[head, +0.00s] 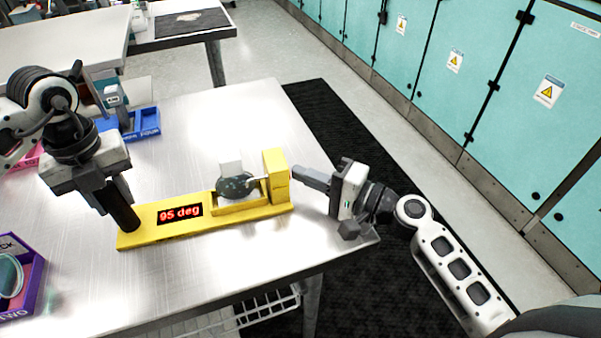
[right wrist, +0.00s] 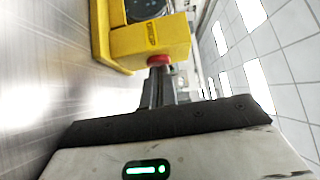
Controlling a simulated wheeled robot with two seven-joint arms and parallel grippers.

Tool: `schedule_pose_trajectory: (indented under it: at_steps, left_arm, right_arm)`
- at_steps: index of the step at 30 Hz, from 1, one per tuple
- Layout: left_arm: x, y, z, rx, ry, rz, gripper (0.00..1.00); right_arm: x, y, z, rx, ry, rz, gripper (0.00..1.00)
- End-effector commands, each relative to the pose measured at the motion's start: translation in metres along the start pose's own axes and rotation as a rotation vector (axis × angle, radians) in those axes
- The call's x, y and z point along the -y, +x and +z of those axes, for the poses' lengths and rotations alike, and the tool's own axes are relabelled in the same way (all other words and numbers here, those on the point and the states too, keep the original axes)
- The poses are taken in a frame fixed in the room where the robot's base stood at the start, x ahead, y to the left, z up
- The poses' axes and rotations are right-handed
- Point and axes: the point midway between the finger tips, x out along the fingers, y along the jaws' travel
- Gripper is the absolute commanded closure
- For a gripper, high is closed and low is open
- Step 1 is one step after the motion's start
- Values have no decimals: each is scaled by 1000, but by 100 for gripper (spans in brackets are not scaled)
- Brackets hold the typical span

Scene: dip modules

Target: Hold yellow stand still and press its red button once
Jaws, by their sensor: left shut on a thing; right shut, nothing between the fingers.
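The yellow stand (head: 150,222) lies on the metal table, with a red "95 deg" display (head: 180,213) on its bar and a dark round piece (head: 236,186) in its seat. My left gripper (head: 124,218) is shut on the left end of the stand. The stand's raised block (head: 275,176) is at its right end. In the right wrist view the red button (right wrist: 159,60) sticks out of the yellow block (right wrist: 150,38). My right gripper (right wrist: 158,72) is shut and empty, its tips right at the button; I cannot tell whether they touch. In the head view the right gripper (head: 298,171) hides the button.
A blue bin (head: 147,122) stands at the back left of the table (head: 235,110), and a purple bin (head: 36,268) at the front left. The table's right edge is close under my right gripper. Teal cabinets (head: 430,60) line the wall beyond.

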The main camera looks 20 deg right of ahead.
Motion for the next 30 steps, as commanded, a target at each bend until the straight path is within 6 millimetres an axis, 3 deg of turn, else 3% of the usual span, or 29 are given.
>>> schedule_pose_trajectory:
  at_steps: [1,6,17,24,30]
  left_arm:
    - [3,0,-1,0,5,-7,89]
    - [5,0,-2,0,9,-10,88]
    - [7,1,-4,-3,15,-14,88]
    - [6,1,-3,-3,13,-12,88]
    - [4,0,-2,-2,8,-9,88]
  right_arm:
    - [1,5,8,14,4,-5,100]
    - [1,6,10,20,5,-5,100]
    - [2,2,6,21,6,-6,100]
    - [0,-30,-26,3,3,0,100]
    - [-1,-79,-25,1,2,2,100]
